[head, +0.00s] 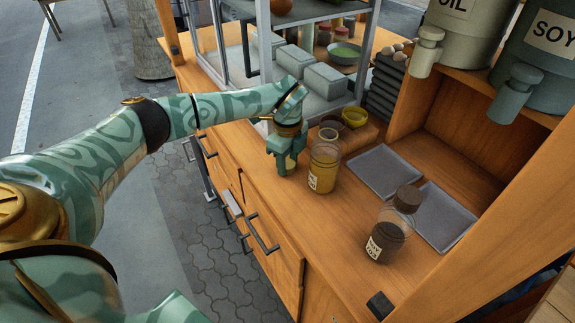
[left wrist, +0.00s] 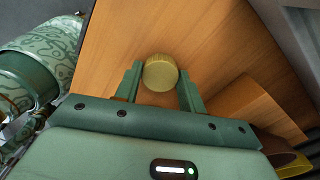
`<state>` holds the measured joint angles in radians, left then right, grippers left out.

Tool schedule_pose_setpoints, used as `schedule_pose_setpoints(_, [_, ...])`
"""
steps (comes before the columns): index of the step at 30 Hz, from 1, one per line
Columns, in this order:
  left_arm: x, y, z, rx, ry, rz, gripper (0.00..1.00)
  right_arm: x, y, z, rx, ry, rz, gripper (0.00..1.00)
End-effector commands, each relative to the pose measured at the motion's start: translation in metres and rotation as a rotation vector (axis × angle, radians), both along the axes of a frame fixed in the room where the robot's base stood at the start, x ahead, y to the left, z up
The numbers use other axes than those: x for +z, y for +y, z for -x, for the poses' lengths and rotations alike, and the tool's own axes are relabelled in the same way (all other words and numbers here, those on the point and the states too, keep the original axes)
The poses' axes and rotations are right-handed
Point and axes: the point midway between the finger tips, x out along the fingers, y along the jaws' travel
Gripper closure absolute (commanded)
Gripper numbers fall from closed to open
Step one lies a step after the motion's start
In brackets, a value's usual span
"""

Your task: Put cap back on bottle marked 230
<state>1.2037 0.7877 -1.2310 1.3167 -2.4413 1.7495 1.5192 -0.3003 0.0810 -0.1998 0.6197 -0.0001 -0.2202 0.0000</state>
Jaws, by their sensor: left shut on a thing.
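My left gripper (head: 287,155) points down just above the wooden counter, shut on a round gold-coloured cap (left wrist: 160,72). In the left wrist view the cap sits between both fingers, seen from above. In the head view the fingers mostly hide it, and I cannot tell whether anything is under it. A clear bottle with yellow contents (head: 323,175) stands upright just right of the gripper, apart from it. A dark bottle with a brown top (head: 385,240) stands nearer the front right. Both have pale labels, too small to read surely. My right gripper does not show.
Two grey trays (head: 385,171) lie in the recess to the right. A yellow bowl (head: 354,117) is behind the clear bottle, near a raised wooden block. A metal-framed shelf with grey boxes (head: 325,80) stands behind. Large OIL and SOY dispensers (head: 548,50) hang upper right.

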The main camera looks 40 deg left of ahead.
Motion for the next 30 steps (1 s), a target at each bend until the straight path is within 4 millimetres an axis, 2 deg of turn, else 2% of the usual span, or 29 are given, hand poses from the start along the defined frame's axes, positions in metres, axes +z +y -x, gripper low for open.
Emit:
schedule_pose_setpoints(10, [0.006, 0.000, 0.000, 0.000, -0.001, 0.000, 0.81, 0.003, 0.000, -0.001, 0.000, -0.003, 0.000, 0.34])
schedule_pose_setpoints(14, [0.020, 0.000, 0.000, 0.000, -0.002, 0.000, 0.81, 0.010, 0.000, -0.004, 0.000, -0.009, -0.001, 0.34])
schedule_pose_setpoints(17, [0.040, 0.000, 0.000, -0.001, -0.005, 0.000, 0.81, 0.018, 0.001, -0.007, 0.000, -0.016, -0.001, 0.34])
schedule_pose_setpoints(25, [0.102, -0.022, 0.049, -0.004, -0.006, -0.001, 0.81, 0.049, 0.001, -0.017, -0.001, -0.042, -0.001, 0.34])
schedule_pose_setpoints(30, [0.115, -0.041, 0.088, -0.004, -0.001, 0.000, 0.81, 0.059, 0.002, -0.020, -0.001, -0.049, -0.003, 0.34])
